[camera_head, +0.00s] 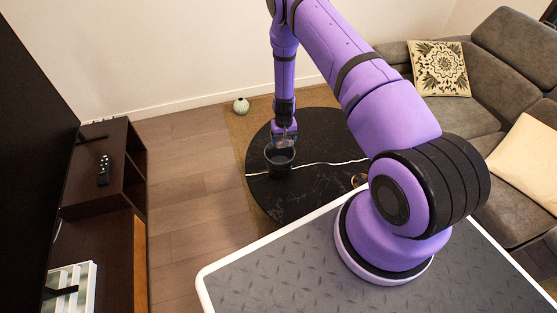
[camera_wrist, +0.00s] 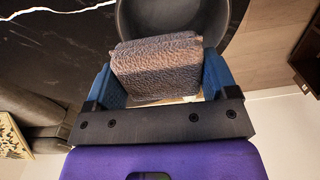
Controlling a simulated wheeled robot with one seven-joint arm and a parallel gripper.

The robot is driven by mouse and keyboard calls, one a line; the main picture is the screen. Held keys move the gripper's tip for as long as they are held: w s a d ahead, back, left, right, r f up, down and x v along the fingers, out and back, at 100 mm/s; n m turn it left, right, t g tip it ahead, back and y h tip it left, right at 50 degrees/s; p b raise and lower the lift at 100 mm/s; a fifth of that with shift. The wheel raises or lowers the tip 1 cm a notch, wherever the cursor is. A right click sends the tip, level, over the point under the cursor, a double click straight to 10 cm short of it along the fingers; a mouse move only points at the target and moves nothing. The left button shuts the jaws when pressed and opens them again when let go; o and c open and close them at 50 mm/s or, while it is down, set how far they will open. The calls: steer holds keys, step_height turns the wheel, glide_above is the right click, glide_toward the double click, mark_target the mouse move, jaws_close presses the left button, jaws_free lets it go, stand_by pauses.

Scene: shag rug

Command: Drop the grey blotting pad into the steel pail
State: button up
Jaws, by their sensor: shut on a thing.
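My gripper (camera_head: 284,134) hangs over the round black table. In the wrist view my gripper (camera_wrist: 160,82) has its two blue fingers shut on the grey blotting pad (camera_wrist: 158,65), a thick block with a rough woven face. The pad also shows small in the head view (camera_head: 283,143), just above the pail's opening. The steel pail (camera_head: 280,170) stands upright on the table, dark grey and open at the top. In the wrist view the pail (camera_wrist: 215,22) lies just beyond the pad, which covers part of its opening. The pail's floor is mostly hidden.
The black marble-patterned round table (camera_head: 300,200) carries the pail; a white line crosses its top. A small gold item (camera_head: 359,180) sits near its right side. A grey sofa (camera_head: 480,115) stands at right, a dark cabinet (camera_head: 110,170) with a remote (camera_head: 103,170) at left.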

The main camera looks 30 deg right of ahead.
steer(key=o, duration=0.8)
steer(key=shift+c, duration=0.2)
step_height(320, 180, up, 11)
stand_by(0.3)
